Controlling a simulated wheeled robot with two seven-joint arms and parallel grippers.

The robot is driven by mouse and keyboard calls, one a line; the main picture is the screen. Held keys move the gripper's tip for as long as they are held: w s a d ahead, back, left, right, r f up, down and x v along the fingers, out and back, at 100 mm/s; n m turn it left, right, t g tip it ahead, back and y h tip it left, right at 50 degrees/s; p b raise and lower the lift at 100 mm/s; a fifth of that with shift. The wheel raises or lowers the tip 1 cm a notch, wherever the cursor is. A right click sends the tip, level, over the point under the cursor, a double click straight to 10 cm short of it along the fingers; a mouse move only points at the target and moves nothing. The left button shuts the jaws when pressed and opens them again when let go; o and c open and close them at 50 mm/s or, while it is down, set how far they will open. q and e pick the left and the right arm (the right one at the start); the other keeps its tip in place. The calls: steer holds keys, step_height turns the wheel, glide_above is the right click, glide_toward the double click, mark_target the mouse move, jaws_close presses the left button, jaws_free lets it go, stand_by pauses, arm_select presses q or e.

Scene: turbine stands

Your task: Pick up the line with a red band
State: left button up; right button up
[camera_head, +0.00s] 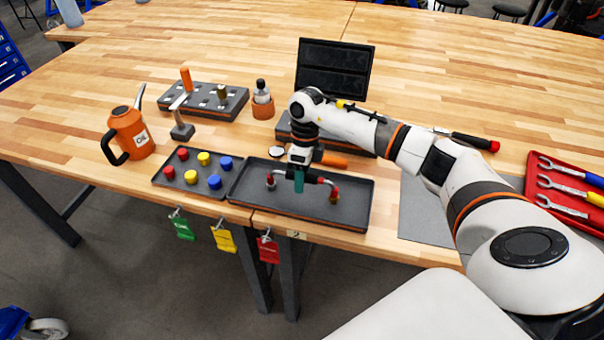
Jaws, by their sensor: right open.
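The line (318,178), a pale bent tube, is at the dark tray (352,211) near the table's front edge. Red shows at its right bend, and a dark red piece shows at its left end. My right gripper (299,184), with teal fingertips, points down at the middle of the line and hides part of it. The right jaws are open; I cannot tell whether the fingers touch the line. My left gripper is not in view.
A tray of red, yellow and blue caps (195,173) adjoins on the left. An orange oil can (128,135) stands farther left. Behind are a grey block with fittings (203,98) and a dark upright panel (335,68). Wrenches (565,190) lie in a red tray at right.

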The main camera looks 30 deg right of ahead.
jaws_close()
stand_by(0.3)
step_height(320, 180, up, 9)
steer(key=b, duration=0.2)
steer(key=shift+w+f+b, duration=0.1)
steer(key=shift+b, duration=0.3)
steer(key=shift+r, duration=0.65)
steer(key=c, duration=0.6)
jaws_free()
jaws_close()
